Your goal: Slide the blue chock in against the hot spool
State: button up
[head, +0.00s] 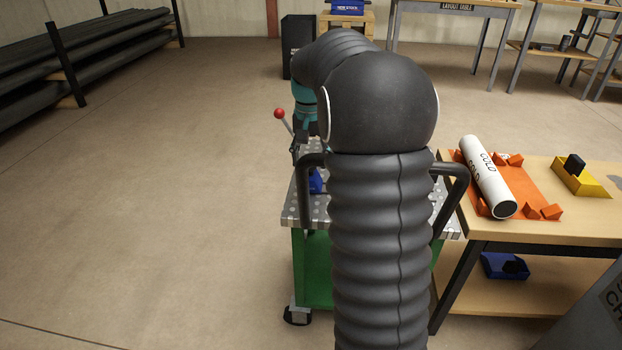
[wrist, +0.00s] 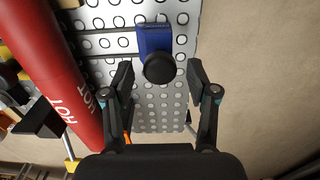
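The blue chock (wrist: 150,36) with its round black knob (wrist: 159,69) sits on the perforated metal top (wrist: 112,18) of a cart in the wrist view. A small part of the blue chock (head: 316,182) also shows in the head view, left of my arm. The red hot spool (wrist: 58,75), lettered HOT, runs along the left of the wrist view. A gap of perforated top lies between spool and chock. My gripper (wrist: 160,65) is open, with one finger on each side of the knob and visible space at both. My arm hides the spool in the head view.
A red-knobbed lever (head: 280,114) rises by the cart. Floor to the left is clear.

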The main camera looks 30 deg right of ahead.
jog(key=c, duration=0.4)
jog(key=shift+c, duration=0.2)
jog(key=shift+s+d, duration=0.55)
jog(key=shift+d, duration=0.25)
jog(key=shift+s+d, duration=0.55)
jog(key=shift+d, duration=0.25)
jog(key=shift+s+d, duration=0.55)
jog(key=shift+d, duration=0.25)
jog(key=shift+s+d+p, duration=0.15)
jog(key=shift+s+d, duration=0.55)
jog(key=shift+d, duration=0.35)
jog(key=shift+s+d+p, duration=0.15)
jog(key=shift+s+d, duration=0.5)
jog(key=shift+d, duration=0.35)
jog(key=o, duration=0.7)
jog(key=shift+s+d, duration=0.1)
